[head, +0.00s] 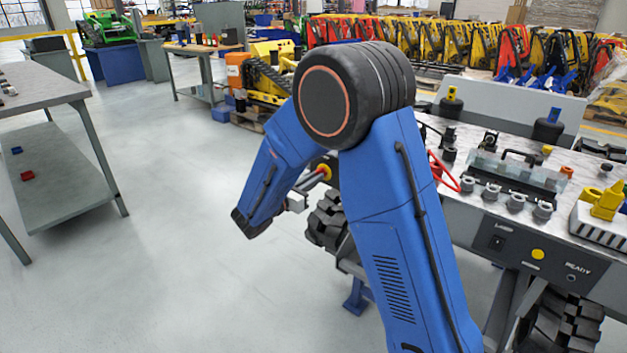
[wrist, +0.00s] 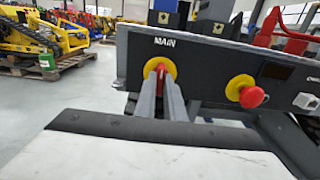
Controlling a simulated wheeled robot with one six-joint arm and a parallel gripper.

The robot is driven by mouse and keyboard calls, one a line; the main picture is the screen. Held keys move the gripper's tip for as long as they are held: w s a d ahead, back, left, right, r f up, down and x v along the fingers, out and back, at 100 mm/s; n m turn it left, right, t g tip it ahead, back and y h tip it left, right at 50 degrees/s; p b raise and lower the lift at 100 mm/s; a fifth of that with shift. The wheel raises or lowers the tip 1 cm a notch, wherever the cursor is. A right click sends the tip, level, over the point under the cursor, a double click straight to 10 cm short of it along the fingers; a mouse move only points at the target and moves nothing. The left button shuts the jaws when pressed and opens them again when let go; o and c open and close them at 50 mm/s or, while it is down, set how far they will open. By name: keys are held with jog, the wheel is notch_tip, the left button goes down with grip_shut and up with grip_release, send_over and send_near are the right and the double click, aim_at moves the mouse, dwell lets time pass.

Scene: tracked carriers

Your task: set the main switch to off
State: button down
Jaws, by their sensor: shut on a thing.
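The main switch shows in the wrist view as a red handle (wrist: 161,69) on a round yellow plate (wrist: 172,69), under the label MAIN on a dark panel. The handle looks roughly upright; its exact angle is partly hidden by the fingers. My gripper (wrist: 164,80) is shut on the red handle, with its two grey fingers reaching straight to it. In the head view, my gripper (head: 318,176) meets the side of the bench beside the yellow plate (head: 325,171); my blue arm hides much of that area.
A red mushroom button (wrist: 252,97) on a yellow disc sits to the right on the same panel, with a pale switch (wrist: 305,101) beyond it. A tracked carrier's tread (head: 328,222) is below my gripper. Open floor (head: 190,230) lies to the left.

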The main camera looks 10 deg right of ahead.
jog(key=shift+f, duration=0.1)
jog(key=c, duration=1.8)
grip_release()
jog(key=shift+c, duration=0.2)
jog(key=shift+a, duration=0.1)
jog(key=v, duration=1.7)
jog(key=shift+s, duration=0.15)
jog(key=shift+a, duration=0.1)
